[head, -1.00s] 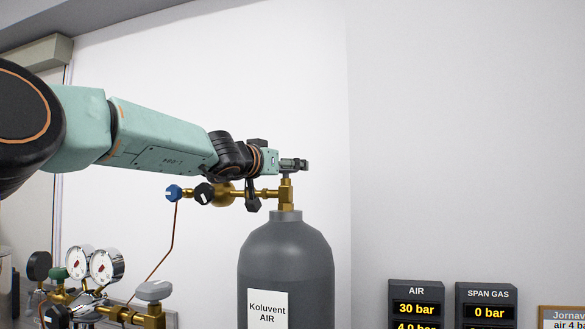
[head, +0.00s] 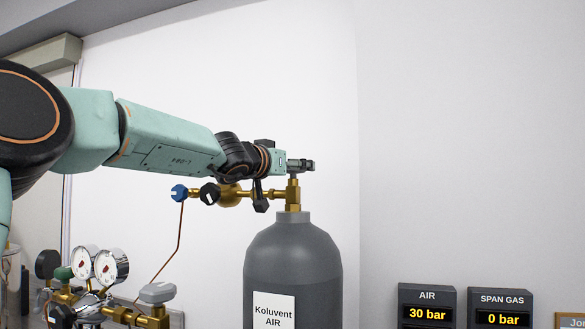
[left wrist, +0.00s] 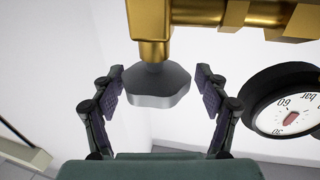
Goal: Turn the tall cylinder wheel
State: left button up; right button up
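The tall dark grey cylinder (head: 292,262), labelled "Koluvent AIR", stands upright in the middle of the head view with a brass valve (head: 293,195) on top. Its grey wheel (left wrist: 158,86) shows in the left wrist view, below the brass stem. My left gripper (head: 301,165) is at the valve's top in the head view and mostly hides the wheel there. In the left wrist view, my left gripper (left wrist: 160,92) is open, one finger on each side of the wheel, with gaps visible on both sides. My right gripper is not in view.
Brass fittings with a blue knob (head: 179,193) and a black knob (head: 210,194) run left from the valve. Lower left are gauges (head: 111,265) and another grey wheel (head: 157,292). A gauge (left wrist: 291,104) sits right of my fingers. An AIR display (head: 427,313) reads 30 bar.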

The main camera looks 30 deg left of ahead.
pick_arm(q)
jog(key=shift+w+d+f, duration=0.1)
jog(key=shift+w+d, duration=0.2)
jog(key=shift+w, duration=0.1)
jog(key=c, duration=0.4)
jog(key=shift+a, duration=0.1)
jog(key=c, duration=0.5)
jog(key=shift+f+b, duration=0.2)
jog(key=shift+b, duration=0.1)
